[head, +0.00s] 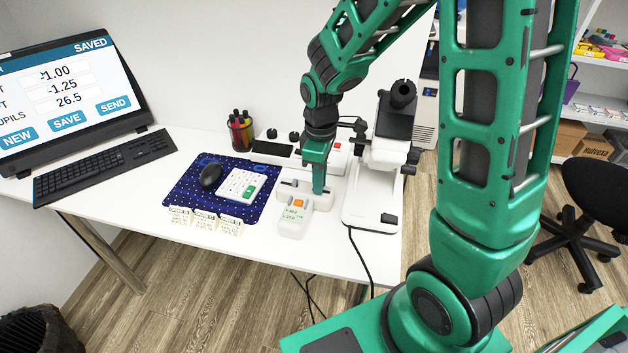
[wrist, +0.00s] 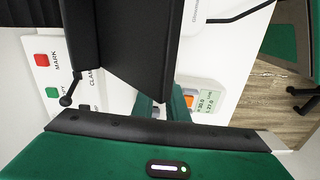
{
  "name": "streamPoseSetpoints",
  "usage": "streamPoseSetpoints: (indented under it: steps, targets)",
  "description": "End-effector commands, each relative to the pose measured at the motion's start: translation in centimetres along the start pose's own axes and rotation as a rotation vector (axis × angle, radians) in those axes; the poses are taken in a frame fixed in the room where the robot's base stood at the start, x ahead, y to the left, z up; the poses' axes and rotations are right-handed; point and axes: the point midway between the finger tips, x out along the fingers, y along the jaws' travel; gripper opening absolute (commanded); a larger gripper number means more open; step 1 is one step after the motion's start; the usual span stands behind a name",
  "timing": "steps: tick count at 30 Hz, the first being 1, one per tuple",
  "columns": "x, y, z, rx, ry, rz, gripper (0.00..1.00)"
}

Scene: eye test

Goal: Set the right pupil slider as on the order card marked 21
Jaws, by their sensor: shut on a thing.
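My gripper (head: 319,191) points down at the right part of the white pupil gauge (head: 293,189). It is shut on the right pupil slider, which the fingers hide. In the wrist view my gripper (wrist: 164,110) also covers the slider. The gauge's front part (head: 291,224) has an orange button (head: 299,203) and a small green display, which also shows in the wrist view (wrist: 208,101) and seems to read 30.0 and 27.0. Several small order cards (head: 204,222) stand at the mat's front edge. Their marks are too small to read, so I cannot tell which is 21.
A monitor (head: 65,90) shows SAVED, -1.00, -1.25 and 26.5. The table front is clear.

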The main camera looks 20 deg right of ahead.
Motion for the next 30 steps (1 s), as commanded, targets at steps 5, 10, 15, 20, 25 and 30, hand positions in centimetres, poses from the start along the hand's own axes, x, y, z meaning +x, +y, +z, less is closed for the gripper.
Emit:
streamPoseSetpoints:
  steps: [5,10,15,20,25,30]
  targets:
    - [0.0,0.1,-0.1,0.001,0.001,0.001,0.15]
    - [0.0,0.0,-0.1,0.000,0.001,0.001,0.33]
    - [-0.1,0.0,-0.1,0.000,0.001,0.001,0.33]
    - [-0.9,0.1,-0.1,0.000,0.002,0.002,0.33]
    - [-3.7,0.2,-0.2,0.000,0.005,0.004,0.33]
    - [-6.9,0.2,-0.2,0.000,0.004,0.004,0.33]
